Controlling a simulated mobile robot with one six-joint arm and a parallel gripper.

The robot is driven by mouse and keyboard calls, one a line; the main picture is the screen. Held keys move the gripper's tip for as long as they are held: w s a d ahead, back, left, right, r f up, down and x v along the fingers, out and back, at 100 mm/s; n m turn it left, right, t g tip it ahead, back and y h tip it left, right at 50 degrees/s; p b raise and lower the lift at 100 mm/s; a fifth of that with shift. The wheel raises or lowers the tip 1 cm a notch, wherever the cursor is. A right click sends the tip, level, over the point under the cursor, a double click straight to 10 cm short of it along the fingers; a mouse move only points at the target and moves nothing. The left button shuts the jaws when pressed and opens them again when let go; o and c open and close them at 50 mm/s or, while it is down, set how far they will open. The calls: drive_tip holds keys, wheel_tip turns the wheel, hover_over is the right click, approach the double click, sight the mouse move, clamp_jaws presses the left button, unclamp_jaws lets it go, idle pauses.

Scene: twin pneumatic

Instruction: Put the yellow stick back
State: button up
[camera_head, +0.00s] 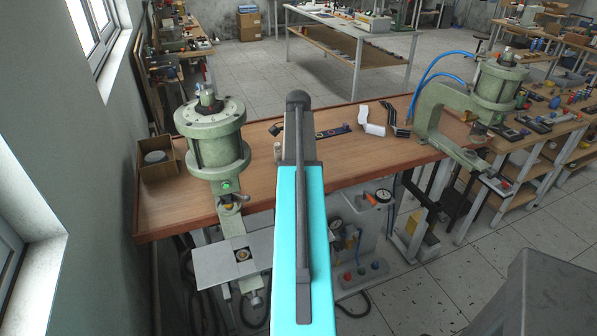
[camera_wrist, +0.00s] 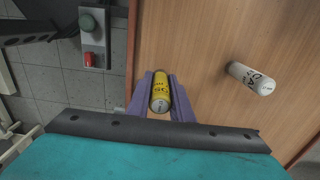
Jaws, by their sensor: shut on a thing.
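The yellow stick (camera_wrist: 160,95), a short cylinder with dark printing and a pale end, is between the two purple fingers of my gripper (camera_wrist: 161,80) in the wrist view. The gripper is shut on it, over the wooden bench top (camera_wrist: 210,45). I cannot tell whether the stick touches the bench. A similar white stick (camera_wrist: 250,78) lies to the right, apart from the gripper. In the head view my cyan and grey arm hides the gripper and the yellow stick.
A green press (camera_head: 213,140) stands at the left of the bench, another press (camera_head: 470,100) at the right. An open wooden box (camera_head: 157,172) sits at the left end.

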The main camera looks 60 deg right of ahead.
drive_tip(key=shift+f+p, duration=0.3)
drive_tip(key=shift+f, duration=0.7)
drive_tip(key=shift+f, duration=0.15)
drive_tip(key=o, duration=0.9)
drive_tip(key=shift+r, duration=0.2)
drive_tip(key=shift+r+b, duration=1.25)
drive_tip(key=shift+r, duration=4.7)
